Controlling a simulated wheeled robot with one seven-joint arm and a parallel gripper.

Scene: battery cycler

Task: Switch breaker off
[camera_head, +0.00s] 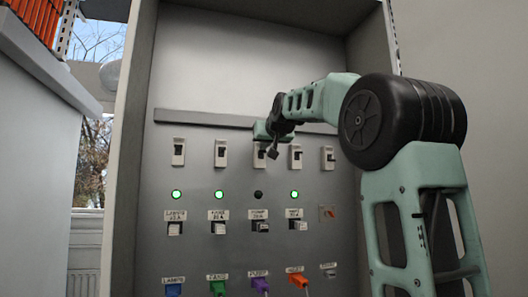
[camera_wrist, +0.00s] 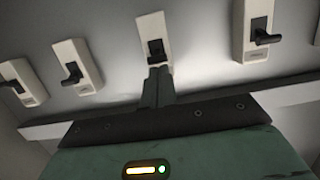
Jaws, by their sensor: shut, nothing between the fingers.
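A row of several white breaker switches with black levers runs across the grey panel. In the head view, my gripper (camera_head: 273,153) is at the middle breaker (camera_head: 259,160) and hides part of it. The wrist view shows my gripper (camera_wrist: 158,70) shut and empty, its fingertips at the lower part of the middle breaker (camera_wrist: 146,27), close to its black lever (camera_wrist: 156,47). I cannot tell whether they touch. The indicator light (camera_head: 258,194) below the middle breaker is dark. The lights below the two breakers to its left and the one to its right are green.
Neighbouring breakers stand close on the left (camera_wrist: 75,67) and right (camera_wrist: 257,30). A grey horizontal rail (camera_head: 230,120) runs above the row. Labelled sockets and coloured plugs, such as a purple one (camera_head: 260,284), sit lower. The cabinet's side wall (camera_head: 131,150) bounds the left.

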